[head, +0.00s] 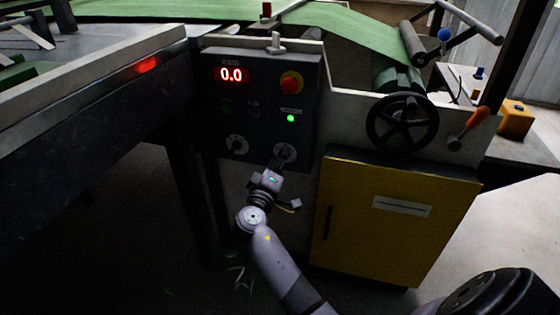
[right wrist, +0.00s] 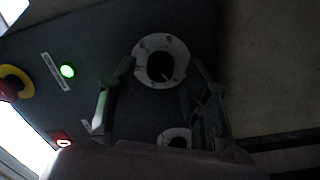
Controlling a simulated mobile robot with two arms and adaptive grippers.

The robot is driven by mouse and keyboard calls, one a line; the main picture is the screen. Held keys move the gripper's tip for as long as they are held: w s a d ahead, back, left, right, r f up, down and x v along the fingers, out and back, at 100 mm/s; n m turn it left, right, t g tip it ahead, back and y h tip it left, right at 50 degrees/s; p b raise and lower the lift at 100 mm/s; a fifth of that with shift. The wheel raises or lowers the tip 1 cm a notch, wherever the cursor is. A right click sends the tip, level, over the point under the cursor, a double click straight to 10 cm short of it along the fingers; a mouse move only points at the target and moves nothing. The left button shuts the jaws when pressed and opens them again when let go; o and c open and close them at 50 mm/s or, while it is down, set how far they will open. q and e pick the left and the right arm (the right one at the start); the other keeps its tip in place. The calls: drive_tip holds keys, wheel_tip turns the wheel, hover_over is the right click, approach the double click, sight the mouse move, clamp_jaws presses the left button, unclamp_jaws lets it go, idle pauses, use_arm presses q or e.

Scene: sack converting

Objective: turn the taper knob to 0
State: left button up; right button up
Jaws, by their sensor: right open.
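The control panel (head: 262,130) carries two black knobs on white dials: a right knob (head: 286,151) and a left knob (head: 236,145). Their labels are too small to read, so I cannot tell which is the taper knob. My right gripper (head: 279,162) is open at the right knob. In the right wrist view this knob (right wrist: 160,66) shows between the two spread fingertips (right wrist: 163,64), with a small white mark toward its lower right edge. Contact cannot be told. The left knob (right wrist: 175,138) is partly hidden by the gripper. My left gripper is out of view.
The red display (head: 231,75) reads 0.0. A red emergency button (head: 291,82) and a lit green light (head: 290,118) sit above the right knob. A black handwheel (head: 402,121) and yellow cabinet (head: 385,215) are to the right; a dark-sided table (head: 90,120) is left.

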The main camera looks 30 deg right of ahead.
drive_tip(key=v, duration=1.2)
